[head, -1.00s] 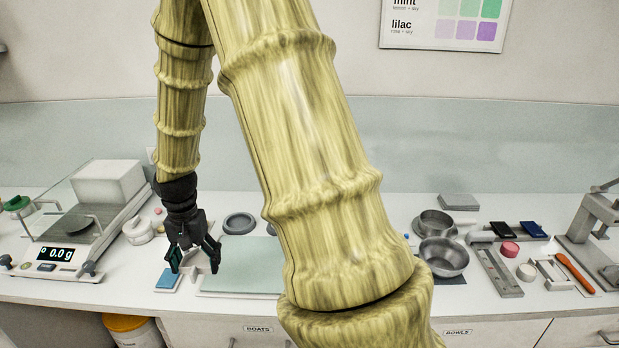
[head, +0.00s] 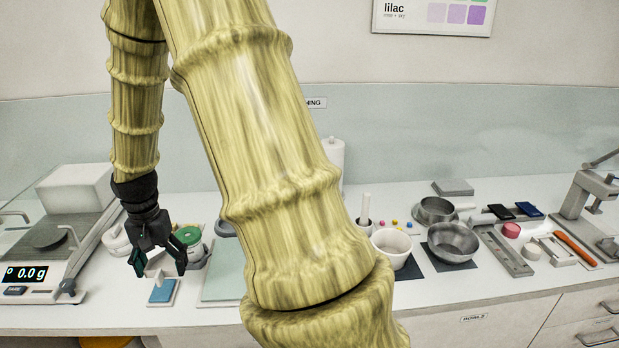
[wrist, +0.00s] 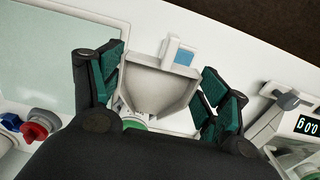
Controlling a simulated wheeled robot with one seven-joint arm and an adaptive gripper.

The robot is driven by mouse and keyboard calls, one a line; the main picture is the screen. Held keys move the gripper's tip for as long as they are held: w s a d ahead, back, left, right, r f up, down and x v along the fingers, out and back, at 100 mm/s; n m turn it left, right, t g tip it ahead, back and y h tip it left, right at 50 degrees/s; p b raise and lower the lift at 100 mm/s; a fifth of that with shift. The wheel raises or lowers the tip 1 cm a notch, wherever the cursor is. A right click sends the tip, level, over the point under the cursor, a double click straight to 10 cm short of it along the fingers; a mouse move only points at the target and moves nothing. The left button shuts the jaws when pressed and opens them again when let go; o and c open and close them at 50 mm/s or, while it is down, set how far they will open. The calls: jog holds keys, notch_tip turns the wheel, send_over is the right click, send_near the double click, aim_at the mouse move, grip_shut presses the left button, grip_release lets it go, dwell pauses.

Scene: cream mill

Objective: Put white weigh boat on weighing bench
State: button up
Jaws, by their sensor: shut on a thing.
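The white weigh boat (wrist: 158,88) shows in the wrist view as a pale, scoop-shaped dish between my two fingers. My gripper (wrist: 165,88) is shut on it, with a dark finger with green pads at each side. In the head view my gripper (head: 158,264) points down at the left, above the front part of the white bench top (head: 120,319). The boat is hard to make out there. I cannot tell how far it is above the bench. A wall sign ending in "HING" (head: 316,102) is partly hidden by my arm.
A balance reading 0.0 g (head: 25,273) stands at the far left. A small blue-topped block (head: 162,291) and a green-lidded jar (head: 188,235) are near my gripper. A pale green mat (head: 222,282), a white mortar (head: 392,248) and a metal bowl (head: 452,242) lie further right.

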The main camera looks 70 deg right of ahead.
jog(key=f+b, duration=0.2)
jog(key=f, duration=0.1)
jog(key=f+b, duration=0.1)
jog(key=shift+w+d+f, duration=0.1)
jog(key=shift+w+f, duration=0.05)
jog(key=shift+w, duration=0.1)
jog(key=shift+f+b, duration=0.4)
jog(key=shift+b, duration=0.1)
jog(key=shift+w, duration=0.45)
jog(key=p, duration=0.4)
send_over(119, 296)
jog(key=shift+w+f, duration=0.1)
jog(key=shift+f, duration=0.65)
jog(key=shift+f+p, duration=0.5)
jog(key=shift+f, duration=1.2)
jog(key=shift+f, duration=0.15)
jog(key=o, duration=0.8)
